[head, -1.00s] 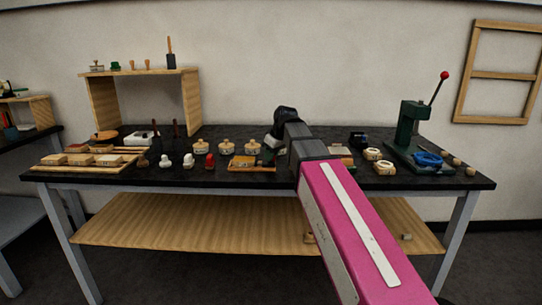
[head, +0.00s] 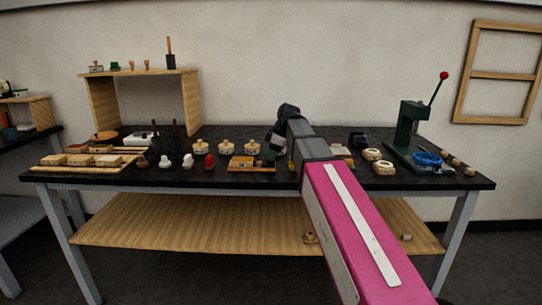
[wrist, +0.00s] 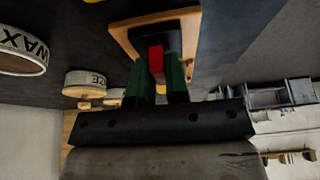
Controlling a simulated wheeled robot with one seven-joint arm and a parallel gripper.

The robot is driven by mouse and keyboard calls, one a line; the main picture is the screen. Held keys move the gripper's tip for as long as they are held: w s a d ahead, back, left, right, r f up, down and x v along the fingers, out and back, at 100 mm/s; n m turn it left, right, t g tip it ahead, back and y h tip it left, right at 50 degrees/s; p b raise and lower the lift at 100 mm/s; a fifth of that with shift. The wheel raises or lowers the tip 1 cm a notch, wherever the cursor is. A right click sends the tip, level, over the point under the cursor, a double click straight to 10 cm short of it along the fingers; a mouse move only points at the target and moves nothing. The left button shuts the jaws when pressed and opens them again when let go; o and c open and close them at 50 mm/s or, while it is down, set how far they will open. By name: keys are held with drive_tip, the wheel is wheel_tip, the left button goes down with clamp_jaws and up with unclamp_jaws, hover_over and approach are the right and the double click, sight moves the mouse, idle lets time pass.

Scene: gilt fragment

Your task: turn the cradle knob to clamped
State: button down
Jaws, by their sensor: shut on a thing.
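The cradle is a wooden board (head: 245,168) near the front edge of the bench, left of my arm in the head view. In the wrist view its board (wrist: 122,35) carries a dark block, and the red knob (wrist: 156,60) stands out from it. My gripper (wrist: 157,82) has its green fingers closed on either side of the red knob. In the head view my gripper (head: 271,152) is low at the right end of the cradle and hides the knob. The knob's marking cannot be read.
Round labelled pots (head: 227,147) stand behind the cradle, and a red-topped piece (head: 209,161) stands to its left. A green lever press (head: 408,125) with a blue ring (head: 427,159) is at the right. A wooden shelf (head: 150,72) stands at the back left.

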idle(0.4)
drive_tip(key=c, duration=1.1)
unclamp_jaws()
drive_tip(key=v, duration=1)
drive_tip(key=shift+d+r, duration=0.15)
drive_tip(key=shift+r, duration=0.25)
